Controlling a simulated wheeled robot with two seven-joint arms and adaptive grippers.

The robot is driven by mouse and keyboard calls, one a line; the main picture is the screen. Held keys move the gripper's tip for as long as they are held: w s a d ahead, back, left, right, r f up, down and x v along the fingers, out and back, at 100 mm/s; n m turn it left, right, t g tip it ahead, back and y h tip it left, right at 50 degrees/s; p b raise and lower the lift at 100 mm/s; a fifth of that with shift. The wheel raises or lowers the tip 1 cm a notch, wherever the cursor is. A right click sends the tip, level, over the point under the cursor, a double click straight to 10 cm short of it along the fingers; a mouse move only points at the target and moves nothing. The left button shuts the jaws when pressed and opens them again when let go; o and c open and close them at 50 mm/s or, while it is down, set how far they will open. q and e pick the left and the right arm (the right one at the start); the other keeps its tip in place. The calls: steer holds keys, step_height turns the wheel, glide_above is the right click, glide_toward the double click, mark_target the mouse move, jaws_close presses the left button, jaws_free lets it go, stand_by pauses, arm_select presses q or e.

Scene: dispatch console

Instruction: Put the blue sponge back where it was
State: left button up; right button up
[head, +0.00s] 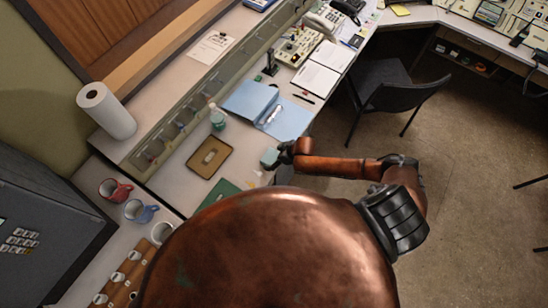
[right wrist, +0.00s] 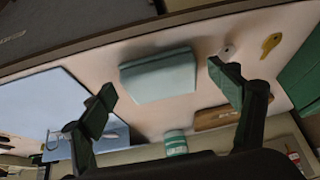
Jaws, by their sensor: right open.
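The pale blue-green block that looks like the sponge (head: 269,157) is on the white desk near its front edge, between the blue folder and the green mat. In the right wrist view the sponge (right wrist: 158,75) lies ahead of the fingers, in line with the gap between them. My right gripper (head: 283,153) is just right of the sponge in the head view. Its fingers (right wrist: 161,80) are wide apart with nothing held between them; I cannot tell the exact distance to the sponge. My left gripper is not in view.
A brown tray (head: 196,171) with a pale oblong object, a bottle (head: 217,119), an open blue folder (head: 246,99) and a green mat (head: 214,195) surround the spot. A yellow key-like item (right wrist: 270,44) lies nearby. A chair (head: 390,90) stands beyond the desk edge.

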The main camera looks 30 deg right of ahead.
steer(key=shift+r, duration=0.1)
steer(key=v, duration=1.2)
steer(key=shift+w, duration=0.1)
